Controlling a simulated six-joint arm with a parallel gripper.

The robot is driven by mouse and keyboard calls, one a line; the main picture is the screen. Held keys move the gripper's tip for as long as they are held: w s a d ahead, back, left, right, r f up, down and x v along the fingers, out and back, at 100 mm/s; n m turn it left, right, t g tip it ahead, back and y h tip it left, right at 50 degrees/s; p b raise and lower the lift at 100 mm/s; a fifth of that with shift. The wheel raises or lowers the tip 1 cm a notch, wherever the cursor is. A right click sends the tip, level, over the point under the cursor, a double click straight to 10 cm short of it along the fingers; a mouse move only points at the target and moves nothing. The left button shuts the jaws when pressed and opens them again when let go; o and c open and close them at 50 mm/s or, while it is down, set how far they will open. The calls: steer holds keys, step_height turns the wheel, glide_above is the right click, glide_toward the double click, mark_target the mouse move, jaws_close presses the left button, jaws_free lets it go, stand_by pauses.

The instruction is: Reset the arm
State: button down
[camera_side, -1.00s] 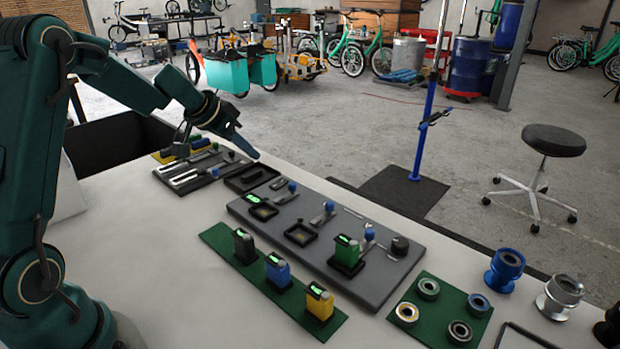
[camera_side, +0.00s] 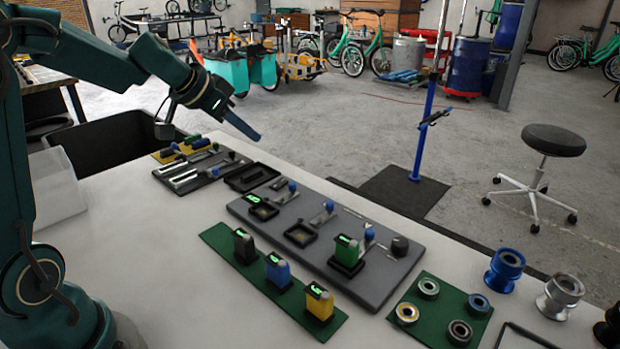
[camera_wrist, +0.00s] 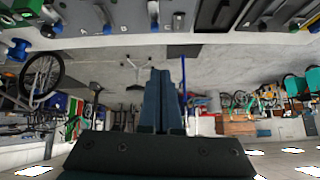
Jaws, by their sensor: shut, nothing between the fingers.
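My gripper (camera_side: 243,127) is raised above the back left part of the white table in the side view. Its blue fingers point down and to the right, and they are closed together with nothing between them. In the wrist view the shut fingers (camera_wrist: 160,75) stand in the middle of the picture, with the room appearing upside down behind them. The gripper touches nothing on the table.
A grey board (camera_side: 390,283) holds a green block (camera_side: 346,252) in one socket. A green strip (camera_side: 215,236) carries black, blue and yellow blocks. A green plate (camera_side: 428,330) bears several rings. A dark bin (camera_side: 110,145) stands at the table's back left.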

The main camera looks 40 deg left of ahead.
steer(key=s+d+r+m+h, duration=0.1)
steer(key=s+d+r+m, duration=0.1)
steer(key=s+d, duration=0.4)
steer(key=s+d+r+m+h, duration=0.1)
steer(key=s+d+r, duration=0.2)
steer(key=d, duration=0.5)
steer(key=s+f+n+g+y, duration=0.2)
steer(key=s+f+n, duration=0.2)
steer(key=s, duration=0.9)
step_height(320, 180, down, 3)
steer(key=shift+f+n+g, duration=0.1)
steer(key=shift+n+g, duration=0.2)
steer(key=shift+g, duration=0.1)
